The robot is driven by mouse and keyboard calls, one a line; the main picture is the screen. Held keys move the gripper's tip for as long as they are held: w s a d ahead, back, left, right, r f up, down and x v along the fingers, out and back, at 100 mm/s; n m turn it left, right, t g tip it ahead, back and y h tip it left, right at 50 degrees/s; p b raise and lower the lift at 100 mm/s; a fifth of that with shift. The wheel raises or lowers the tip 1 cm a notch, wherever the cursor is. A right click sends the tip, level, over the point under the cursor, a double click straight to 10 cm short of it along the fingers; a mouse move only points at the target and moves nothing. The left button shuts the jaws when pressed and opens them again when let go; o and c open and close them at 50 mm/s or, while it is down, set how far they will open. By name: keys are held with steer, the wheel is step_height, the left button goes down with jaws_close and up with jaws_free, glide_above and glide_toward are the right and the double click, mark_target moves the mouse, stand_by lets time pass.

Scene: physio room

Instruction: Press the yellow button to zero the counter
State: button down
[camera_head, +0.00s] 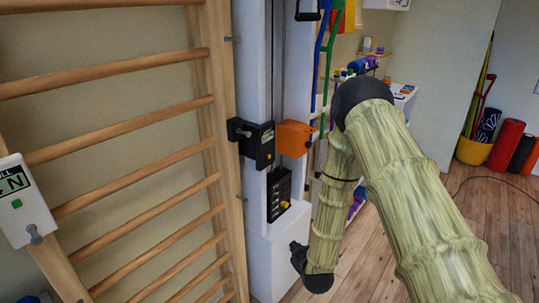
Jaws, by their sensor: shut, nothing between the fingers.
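The yellow button (285,204) is a small bright spot low on a black panel (278,185), fixed to the front of a white upright column (252,80). The panel's markings are too small to read. My arm comes in from the right, bends at a dark elbow and hangs down beside the column. My gripper (296,248) is at its dark lower end, below and slightly right of the button and apart from it in the picture. It looks shut and empty; its fingertips are small and hard to make out.
A black block (255,144) and an orange block (294,138) jut from the column above the panel. Wooden wall bars (120,128) stand left. A white gauge (22,205) with a green button is at the far left. Rolled mats (506,144) stand far right; the wooden floor (480,205) nearby is largely clear.

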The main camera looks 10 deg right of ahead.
mark_target(269, 157)
steer(key=w+d+r+n+t+h+p, duration=0.1)
steer(key=w+d+r+t, duration=0.1)
steer(key=w+r, duration=0.5)
steer(key=w+d+r+n+t+h+p, duration=0.1)
steer(key=w+r+t, duration=0.3)
steer(key=r, duration=1.2)
steer(key=w+d, duration=0.1)
steer(key=w, duration=0.3)
steer(key=shift+w+d+n, duration=0.15)
steer(key=shift+d+n, duration=0.15)
steer(key=shift+d, duration=0.05)
steer(key=shift+w+a, duration=0.1)
steer(key=w+a, duration=0.5)
steer(key=w, duration=0.1)
steer(key=shift+w+a, duration=0.15)
steer(key=shift+w, duration=0.2)
steer(key=shift+w+a+f+b, duration=0.1)
steer(key=shift+w+b, duration=0.1)
steer(key=shift+b, duration=0.25)
steer(key=shift+w+a, duration=0.2)
